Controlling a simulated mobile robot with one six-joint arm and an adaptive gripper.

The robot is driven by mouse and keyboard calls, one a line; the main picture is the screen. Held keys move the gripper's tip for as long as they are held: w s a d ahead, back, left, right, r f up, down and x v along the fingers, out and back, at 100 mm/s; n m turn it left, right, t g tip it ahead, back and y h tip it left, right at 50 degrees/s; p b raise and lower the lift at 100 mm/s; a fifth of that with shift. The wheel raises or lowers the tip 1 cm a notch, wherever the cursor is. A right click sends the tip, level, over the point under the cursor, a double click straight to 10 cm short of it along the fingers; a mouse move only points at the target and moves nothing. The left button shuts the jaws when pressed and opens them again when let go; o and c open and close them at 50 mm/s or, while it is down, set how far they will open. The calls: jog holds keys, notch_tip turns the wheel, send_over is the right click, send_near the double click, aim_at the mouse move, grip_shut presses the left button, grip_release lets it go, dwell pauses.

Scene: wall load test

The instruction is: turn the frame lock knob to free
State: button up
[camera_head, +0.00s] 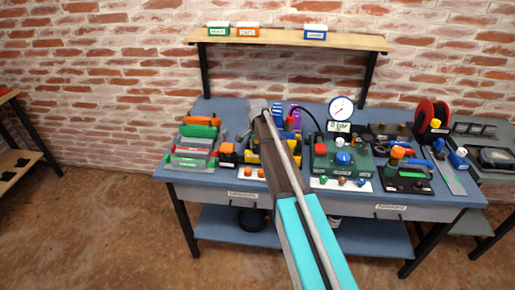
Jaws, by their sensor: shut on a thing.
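My arm reaches from the bottom of the picture up over the workbench (215,110). My gripper (257,107) is at its far end, small and mostly hidden by my own arm links. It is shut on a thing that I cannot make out. I cannot pick out the frame lock knob; the arm covers the bench around its end. A yellow case (252,153) shows partly behind the arm. Right of the arm, a green box (325,163) carries a blue knob (343,158), apart from my gripper.
Purple tools (294,111) stand just right of my arm's end. A round gauge (341,107) stands behind the green box. Green and red trays (192,150) are at the left, a red reel (432,115) at the right. A shelf (280,38) overhangs the bench.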

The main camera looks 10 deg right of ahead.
jog(key=n, duration=0.8)
jog(key=shift+n, duration=0.3)
jog(key=n, duration=0.4)
jog(key=shift+n, duration=2.1)
jog(key=o, duration=1.1)
jog(key=shift+o, duration=0.2)
jog(key=shift+m, duration=0.3)
